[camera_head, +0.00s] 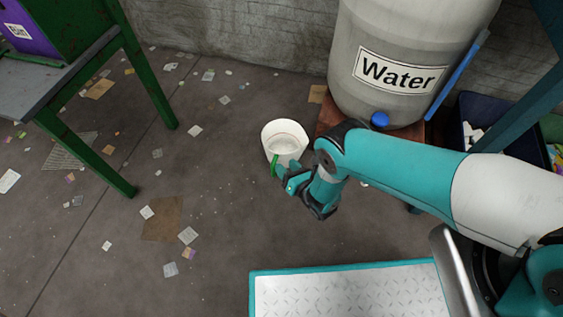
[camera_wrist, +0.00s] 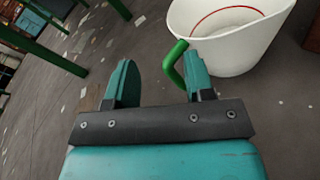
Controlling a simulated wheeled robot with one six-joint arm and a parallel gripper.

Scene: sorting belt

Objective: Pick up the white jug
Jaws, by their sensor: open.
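The white jug (camera_head: 283,137) stands upright on the floor in front of the water barrel, with its open top up. It also fills the upper right of the wrist view (camera_wrist: 240,52), where a red line shows inside it. Its green handle (camera_wrist: 172,66) points toward my gripper (camera_wrist: 160,75). My gripper is open, and the handle appears between the two fingers in the picture, close to the right one, which hides part of it. I cannot tell whether they touch. In the head view my gripper (camera_head: 281,178) is at the jug's near side, by the handle.
A large barrel marked Water (camera_head: 385,55) with a blue tap stands on a brown base behind the jug. A green-legged table (camera_head: 130,75) is at the left. A blue bin (camera_head: 500,120) is at the right. Flat litter dots the otherwise open floor (camera_head: 220,220).

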